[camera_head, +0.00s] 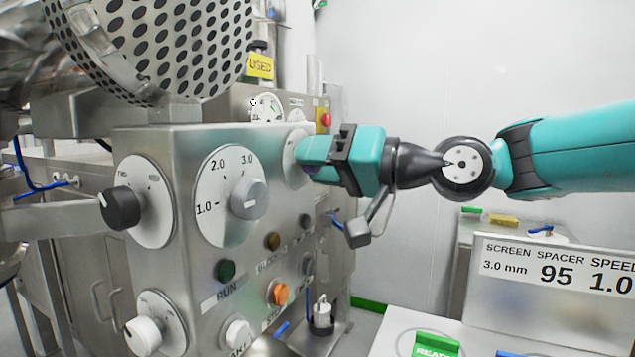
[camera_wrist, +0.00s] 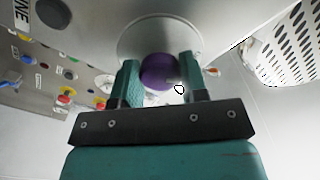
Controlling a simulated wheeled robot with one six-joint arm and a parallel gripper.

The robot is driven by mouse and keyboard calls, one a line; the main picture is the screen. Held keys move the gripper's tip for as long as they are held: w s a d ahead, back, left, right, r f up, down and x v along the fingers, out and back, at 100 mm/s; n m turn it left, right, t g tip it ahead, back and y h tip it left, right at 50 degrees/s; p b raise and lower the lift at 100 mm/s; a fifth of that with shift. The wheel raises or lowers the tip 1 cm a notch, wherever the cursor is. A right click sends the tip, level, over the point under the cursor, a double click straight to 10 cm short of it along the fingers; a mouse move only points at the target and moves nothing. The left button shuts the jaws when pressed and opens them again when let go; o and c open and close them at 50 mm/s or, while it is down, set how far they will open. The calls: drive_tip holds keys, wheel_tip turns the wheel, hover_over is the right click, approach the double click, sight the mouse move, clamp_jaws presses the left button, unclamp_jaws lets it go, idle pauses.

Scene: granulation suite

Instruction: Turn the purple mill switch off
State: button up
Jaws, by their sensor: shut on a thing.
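The purple mill switch (camera_wrist: 158,71) is a round knob on a pale round dial plate (camera_wrist: 188,36) in the wrist view. My gripper (camera_wrist: 160,82) has one finger on each side of the knob and is shut on it. In the head view my gripper (camera_head: 303,160) reaches in from the right to the far dial plate (camera_head: 293,147) on the steel panel. There the gripper hides the purple knob. I cannot tell which mark the knob points to.
Nearer on the panel are a grey knob (camera_head: 249,198), a black knob (camera_head: 121,207), a white knob (camera_head: 143,335) and several push buttons such as the orange one (camera_head: 278,292). A perforated screen (camera_head: 155,45) hangs above. A sign (camera_head: 555,290) stands at the lower right.

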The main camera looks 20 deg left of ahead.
drive_tip(key=shift+n+b, duration=0.45)
drive_tip(key=shift+n, duration=0.05)
drive_tip(key=o, duration=0.9)
drive_tip(key=shift+o, duration=0.2)
drive_tip(key=s+d+b, duration=0.1)
drive_tip(key=d+b, duration=0.2)
drive_tip(key=d, duration=1.4)
drive_tip(key=shift+s+d+b, duration=0.2)
drive_tip(key=shift+b, duration=0.15)
